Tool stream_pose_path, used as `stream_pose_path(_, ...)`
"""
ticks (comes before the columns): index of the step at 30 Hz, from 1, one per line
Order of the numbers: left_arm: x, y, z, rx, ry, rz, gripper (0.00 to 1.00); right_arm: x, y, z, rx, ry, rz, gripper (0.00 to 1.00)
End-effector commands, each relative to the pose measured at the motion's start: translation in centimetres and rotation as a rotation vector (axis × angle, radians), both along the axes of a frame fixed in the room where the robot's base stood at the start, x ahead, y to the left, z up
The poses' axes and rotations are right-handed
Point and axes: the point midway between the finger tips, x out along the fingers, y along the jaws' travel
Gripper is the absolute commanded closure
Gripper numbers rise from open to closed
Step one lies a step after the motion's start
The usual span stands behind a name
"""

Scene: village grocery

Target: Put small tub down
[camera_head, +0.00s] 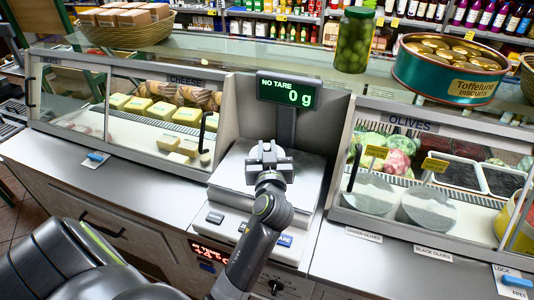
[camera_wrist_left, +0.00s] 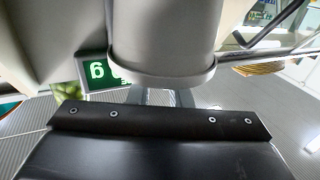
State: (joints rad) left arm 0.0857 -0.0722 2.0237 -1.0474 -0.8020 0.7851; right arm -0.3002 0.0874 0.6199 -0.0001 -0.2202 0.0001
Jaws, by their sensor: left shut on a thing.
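My left gripper (camera_head: 268,160) is over the pale plate of the scale (camera_head: 233,168), in front of its display (camera_head: 288,92), which reads NO TARE and 0 g. In the left wrist view a light grey, rimmed round small tub (camera_wrist_left: 165,45) fills the top middle, just beyond the dark gripper body. The gripper is shut on this tub. My right gripper is not in view.
A cheese case (camera_head: 140,110) stands left of the scale and an olives case (camera_head: 440,180) right. A jar of green olives (camera_head: 354,42) and a biscuit tin (camera_head: 447,70) stand on the glass top. The counter right of the scale (camera_head: 370,262) has bare room.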

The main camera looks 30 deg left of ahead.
Motion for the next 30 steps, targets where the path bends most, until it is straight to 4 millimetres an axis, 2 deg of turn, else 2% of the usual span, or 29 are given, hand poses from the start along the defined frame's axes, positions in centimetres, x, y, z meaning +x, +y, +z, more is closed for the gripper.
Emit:
stream_pose_path(3,0.0,0.0,-1.3,0.0,0.0,-0.001,1.0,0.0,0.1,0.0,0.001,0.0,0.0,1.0)
stream_pose_path(15,0.0,0.0,-1.8,0.0,-0.002,-0.001,1.0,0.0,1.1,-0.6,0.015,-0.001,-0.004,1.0)
stream_pose_path(16,0.0,0.0,-1.8,0.0,-0.001,-0.001,0.81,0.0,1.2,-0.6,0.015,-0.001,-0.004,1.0)
stream_pose_path(21,0.0,0.0,-1.7,0.0,0.0,-0.001,0.6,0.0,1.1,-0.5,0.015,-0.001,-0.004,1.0)
stream_pose_path(30,0.0,0.0,-1.6,0.001,-0.001,-0.001,0.6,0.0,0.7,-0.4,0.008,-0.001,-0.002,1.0)
